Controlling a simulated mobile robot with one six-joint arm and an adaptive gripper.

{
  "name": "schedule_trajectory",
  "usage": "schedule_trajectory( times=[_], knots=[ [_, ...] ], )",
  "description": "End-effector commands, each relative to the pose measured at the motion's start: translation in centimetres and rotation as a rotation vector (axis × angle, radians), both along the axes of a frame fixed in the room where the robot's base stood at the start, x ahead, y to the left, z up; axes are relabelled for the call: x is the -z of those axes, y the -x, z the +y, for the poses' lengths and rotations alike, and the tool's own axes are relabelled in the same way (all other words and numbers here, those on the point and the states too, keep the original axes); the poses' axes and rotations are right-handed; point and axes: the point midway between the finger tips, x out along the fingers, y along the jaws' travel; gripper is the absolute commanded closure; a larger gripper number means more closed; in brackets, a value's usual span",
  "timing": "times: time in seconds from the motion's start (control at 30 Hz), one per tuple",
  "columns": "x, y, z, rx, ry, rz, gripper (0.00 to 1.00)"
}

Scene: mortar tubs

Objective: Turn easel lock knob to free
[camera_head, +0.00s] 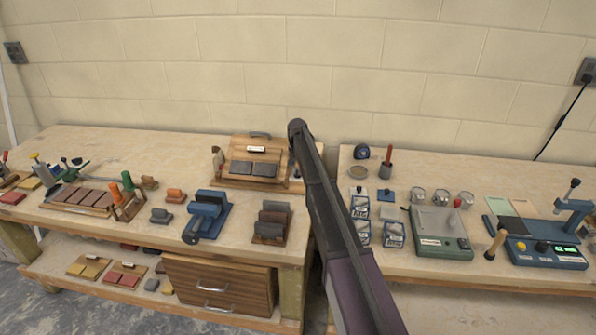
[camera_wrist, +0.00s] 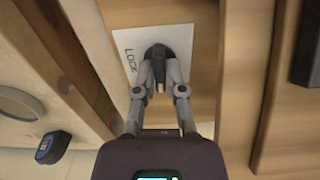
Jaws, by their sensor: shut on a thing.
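The wooden easel (camera_head: 238,180) stands at the back of the left bench and holds two dark grey tiles. In the wrist view its wood (camera_wrist: 200,25) fills the middle. The dark lock knob (camera_wrist: 157,52) sits on it beside a white label (camera_wrist: 127,42) with lettering that reads like "LOCK". My gripper (camera_wrist: 160,76) has its two grey fingers closed on the knob from both sides. In the head view my arm crosses the easel's right end, and the knob and fingers cannot be made out.
A blue tape measure (camera_head: 361,151) and a round disc (camera_head: 359,172) lie on the right bench, near the gap between the benches. The wall is close behind.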

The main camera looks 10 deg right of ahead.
Motion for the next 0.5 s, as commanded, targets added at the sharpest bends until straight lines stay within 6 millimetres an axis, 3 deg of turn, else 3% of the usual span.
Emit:
schedule_trajectory(
  times=[0.5],
  knots=[
    [0.05, 0.42, 0.02, -0.05, -0.001, 0.008, 1.0]
  ],
)
